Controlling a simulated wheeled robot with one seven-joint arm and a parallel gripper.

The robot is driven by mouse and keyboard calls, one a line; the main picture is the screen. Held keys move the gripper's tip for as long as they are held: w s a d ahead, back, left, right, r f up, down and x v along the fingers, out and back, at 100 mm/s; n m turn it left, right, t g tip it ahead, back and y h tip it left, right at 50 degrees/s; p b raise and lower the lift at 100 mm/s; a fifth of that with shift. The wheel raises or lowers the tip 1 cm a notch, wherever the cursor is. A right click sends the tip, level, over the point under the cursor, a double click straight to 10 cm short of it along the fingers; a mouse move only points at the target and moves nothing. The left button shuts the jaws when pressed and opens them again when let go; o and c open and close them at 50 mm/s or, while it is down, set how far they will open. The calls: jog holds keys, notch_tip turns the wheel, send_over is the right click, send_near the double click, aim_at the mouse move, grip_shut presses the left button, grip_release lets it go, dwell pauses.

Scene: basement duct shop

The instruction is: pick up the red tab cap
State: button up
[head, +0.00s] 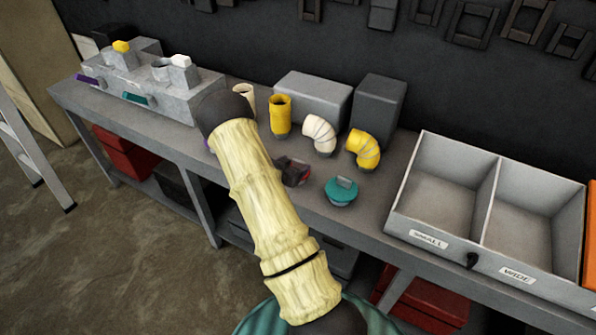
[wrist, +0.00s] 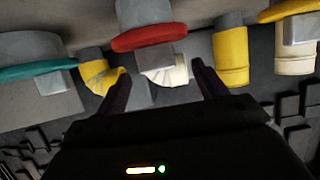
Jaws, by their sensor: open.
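The red tab cap (wrist: 149,38) shows in the wrist view as a red disc with a grey part above it, beyond my fingertips. In the head view only a sliver of red (head: 305,175) shows beside my dark gripper (head: 287,168), on the bench; the rest is hidden. In the wrist view my gripper (wrist: 160,78) is open, with one dark finger on each side and the cap roughly centred ahead of them. Nothing is held between the fingers. I cannot tell how far the cap is from the tips.
A teal cap (head: 342,191) sits just right of the gripper. White (head: 320,135) and yellow elbows (head: 363,149) and a yellow straight pipe (head: 280,115) stand behind. A divided grey bin (head: 404,196) is at right. A grey fixture block (head: 190,103) stands at left.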

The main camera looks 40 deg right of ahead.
aim_at(298, 163)
jog(key=shift+w+d+f+p, duration=0.1)
jog(key=shift+d+f+p, duration=0.05)
jog(key=shift+d+p, duration=0.4)
jog(key=p+x, duration=0.1)
jog(key=x, duration=0.3)
jog(key=shift+f+p, duration=0.25)
jog(key=shift+p, duration=0.05)
jog(key=shift+a, duration=0.1)
jog(key=c, duration=1.1)
